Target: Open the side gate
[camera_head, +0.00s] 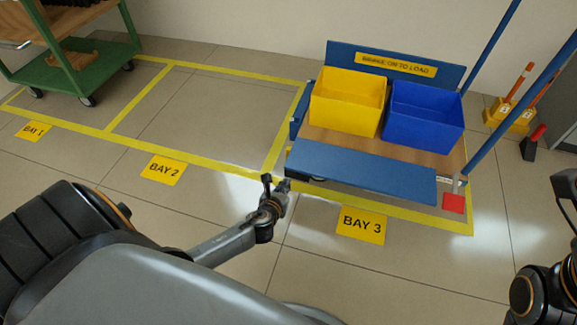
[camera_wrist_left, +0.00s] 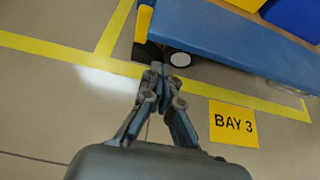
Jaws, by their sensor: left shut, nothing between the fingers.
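The cart (camera_head: 455,155) in bay 3 has a blue panel, the side gate (camera_head: 362,174), along its near side. The gate also fills the upper right of the left wrist view (camera_wrist_left: 235,40). I cannot tell its exact angle. A red piece (camera_head: 453,203) is at the cart's near right corner. My left gripper (camera_head: 276,184) is shut and empty, just off the gate's left end and low in front of the cart. In the left wrist view its fingertips (camera_wrist_left: 160,70) point toward a caster (camera_wrist_left: 180,59); contact is not visible. Part of my right arm shows at the right edge.
A yellow bin (camera_head: 347,103) and a blue bin (camera_head: 425,117) stand on the cart deck. A back panel (camera_head: 345,54) and blue posts rise around it. A green trolley (camera_head: 85,75) is far left. Bay 2 is clear.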

